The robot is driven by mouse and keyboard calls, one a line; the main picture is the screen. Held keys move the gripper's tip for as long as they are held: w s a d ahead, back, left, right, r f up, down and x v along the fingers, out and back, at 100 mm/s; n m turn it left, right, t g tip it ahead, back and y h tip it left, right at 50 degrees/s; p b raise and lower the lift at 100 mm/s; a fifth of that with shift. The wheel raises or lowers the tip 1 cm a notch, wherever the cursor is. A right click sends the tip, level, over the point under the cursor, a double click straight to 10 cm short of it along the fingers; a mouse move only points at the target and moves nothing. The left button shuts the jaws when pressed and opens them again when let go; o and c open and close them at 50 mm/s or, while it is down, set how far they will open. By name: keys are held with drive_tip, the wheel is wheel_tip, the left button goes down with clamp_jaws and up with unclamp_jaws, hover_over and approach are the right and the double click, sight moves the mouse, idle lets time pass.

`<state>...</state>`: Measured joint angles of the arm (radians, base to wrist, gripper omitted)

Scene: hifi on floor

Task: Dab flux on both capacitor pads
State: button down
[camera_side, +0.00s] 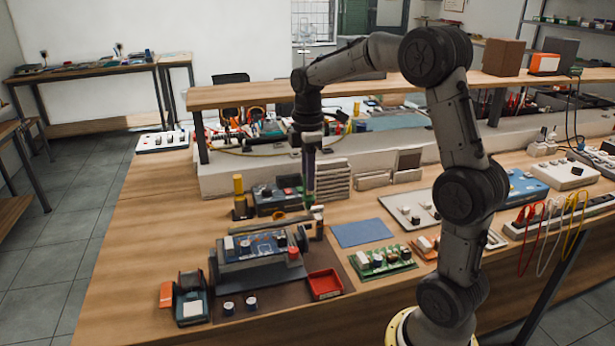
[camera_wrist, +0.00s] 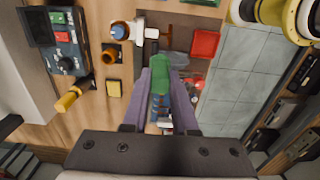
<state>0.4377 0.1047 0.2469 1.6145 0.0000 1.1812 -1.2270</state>
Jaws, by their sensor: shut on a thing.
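A blue circuit board (camera_side: 262,242) with several raised parts sits in a grey holder on a dark mat in the side view. The capacitor pads are too small to make out. My gripper (camera_side: 309,200) hangs over the bench, behind and right of the board, its long purple fingers pointing down. In the wrist view my gripper (camera_wrist: 165,73) is shut on a green object (camera_wrist: 170,79) between the fingertips; I cannot tell exactly what it is. Part of the board area shows between the fingers below it.
A red tray (camera_side: 325,283) sits right of the holder, and a blue mat (camera_side: 361,233) lies farther right. A yellow cylinder (camera_side: 239,188) stands behind the holder. A boxy device (camera_wrist: 58,35) is near it. A green board (camera_side: 382,262) lies at the right.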

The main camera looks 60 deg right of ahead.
drive_tip(key=w+a+r+n, duration=0.2)
drive_tip(key=w+a, duration=0.3)
drive_tip(key=w, duration=0.2)
drive_tip(key=w+a+f+n, duration=0.2)
drive_tip(key=w+a+f, duration=0.2)
drive_tip(key=a+f, duration=0.2)
drive_tip(key=shift+a+f+n, duration=0.15)
drive_tip(key=shift+a+n, duration=0.15)
drive_tip(key=shift+a, duration=0.95)
drive_tip(key=shift+w+f, duration=0.1)
drive_tip(key=shift+f, duration=0.35)
idle(1.1)
wheel_tip(320, 180, up, 5)
drive_tip(key=shift+f, duration=0.2)
idle(0.4)
drive_tip(key=shift+f, duration=0.1)
